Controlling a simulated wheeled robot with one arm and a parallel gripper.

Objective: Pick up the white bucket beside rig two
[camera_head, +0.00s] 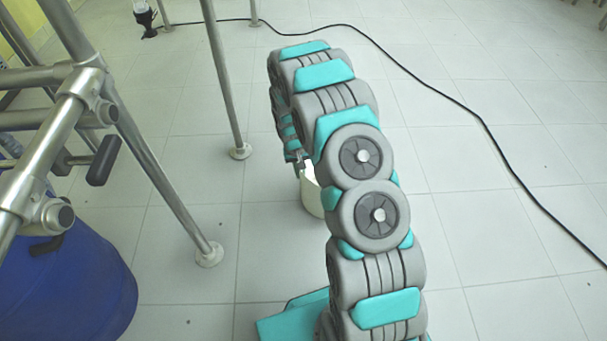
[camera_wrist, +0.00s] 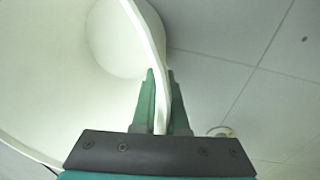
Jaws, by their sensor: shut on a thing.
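The white bucket (camera_head: 311,192) stands partly hidden behind my arm in the head view, near the middle of the tiled floor and to the right of a metal rig's legs. In the wrist view its pale wall and rim (camera_wrist: 148,35) run down between my fingers, with the bucket's inside filling the left. My gripper (camera_wrist: 162,75) is shut on the bucket's rim, one green finger on each side of the wall. In the head view my gripper is mostly hidden by my arm. I cannot tell whether the bucket touches the floor.
A metal frame (camera_head: 50,125) with a black-handled clamp stands at the left, its feet (camera_head: 209,254) on the floor. A blue drum (camera_head: 70,285) is at lower left. A black cable (camera_head: 480,120) crosses the floor behind and right. Open floor lies at the right.

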